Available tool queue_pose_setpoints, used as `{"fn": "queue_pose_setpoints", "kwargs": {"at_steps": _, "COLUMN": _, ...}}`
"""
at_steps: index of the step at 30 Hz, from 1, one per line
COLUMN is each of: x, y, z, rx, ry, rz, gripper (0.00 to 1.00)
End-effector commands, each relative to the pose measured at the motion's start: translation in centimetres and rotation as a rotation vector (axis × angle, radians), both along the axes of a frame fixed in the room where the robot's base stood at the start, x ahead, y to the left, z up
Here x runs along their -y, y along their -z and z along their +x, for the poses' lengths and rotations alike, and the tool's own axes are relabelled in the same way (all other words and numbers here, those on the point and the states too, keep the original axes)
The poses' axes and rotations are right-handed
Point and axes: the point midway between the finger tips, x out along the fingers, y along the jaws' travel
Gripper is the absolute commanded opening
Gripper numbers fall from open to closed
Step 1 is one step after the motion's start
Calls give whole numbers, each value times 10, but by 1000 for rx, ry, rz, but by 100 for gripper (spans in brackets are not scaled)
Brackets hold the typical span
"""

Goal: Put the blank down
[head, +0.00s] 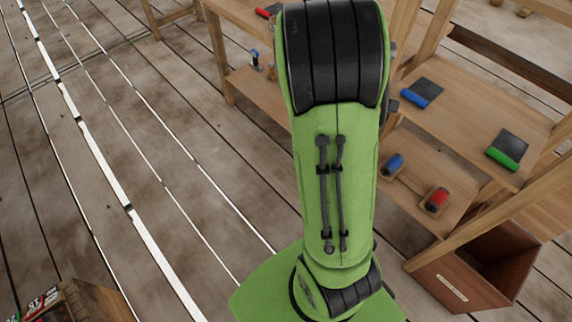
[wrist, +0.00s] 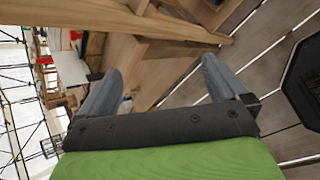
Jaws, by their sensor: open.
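My gripper (wrist: 160,68) shows in the wrist view with its two grey fingers spread wide and nothing between them. Beyond the fingers are wooden boards and the plank floor, seen at a steep tilt. In the head view my green arm fills the middle and the gripper does not show. I cannot make out for certain which thing is the blank. A blue cylinder (head: 393,164) and a red cylinder (head: 437,200) sit in small wooden holders on a lower wooden shelf (head: 415,175), right of my arm.
A wooden bench top (head: 470,115) at right holds dark pads with a blue roll (head: 413,98) and a green roll (head: 502,158). A reddish-brown open crate (head: 470,280) stands below. Another wooden bench (head: 262,92) is behind my arm.

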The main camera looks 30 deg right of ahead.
Motion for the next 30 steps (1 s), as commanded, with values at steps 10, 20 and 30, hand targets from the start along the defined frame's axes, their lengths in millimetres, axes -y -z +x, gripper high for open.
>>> {"fn": "queue_pose_setpoints", "kwargs": {"at_steps": 10, "x": -250, "y": -95, "z": -45, "rx": 533, "ry": 465, "rz": 921, "gripper": 100}}
{"fn": "queue_pose_setpoints", "kwargs": {"at_steps": 20, "x": -302, "y": -106, "z": -108, "rx": 532, "ry": 651, "rz": 1041, "gripper": 100}}
{"fn": "queue_pose_setpoints", "kwargs": {"at_steps": 30, "x": -301, "y": -144, "z": -107, "rx": 534, "ry": 651, "rz": 1040, "gripper": 100}}
